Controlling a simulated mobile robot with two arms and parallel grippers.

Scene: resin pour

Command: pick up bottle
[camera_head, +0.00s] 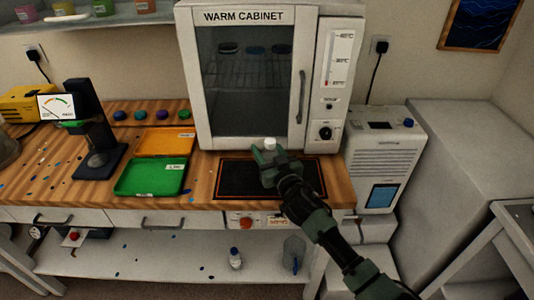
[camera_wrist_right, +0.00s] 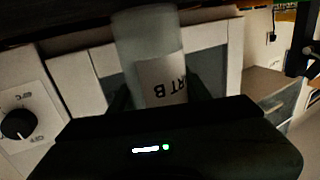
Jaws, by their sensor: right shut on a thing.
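The bottle has a white cap (camera_head: 270,144) that shows just above my right gripper (camera_head: 268,165) in the head view; the gripper hides most of its body. In the right wrist view the pale, translucent bottle (camera_wrist_right: 148,45) stands between the fingers, with a white label reading "RT B". My right gripper is shut on the bottle, over the black mat (camera_head: 237,180) in front of the warm cabinet (camera_head: 195,75). I cannot tell whether the bottle touches the mat. My left gripper is not in view.
Green (camera_head: 130,181) and orange (camera_head: 150,143) trays lie left of the mat. A black stand (camera_head: 95,130) and several coloured pucks are farther left. The cabinet door is closed. A white appliance (camera_head: 385,160) stands right. Another small bottle (camera_head: 235,261) and a clear jug (camera_head: 293,252) are on the lower shelf.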

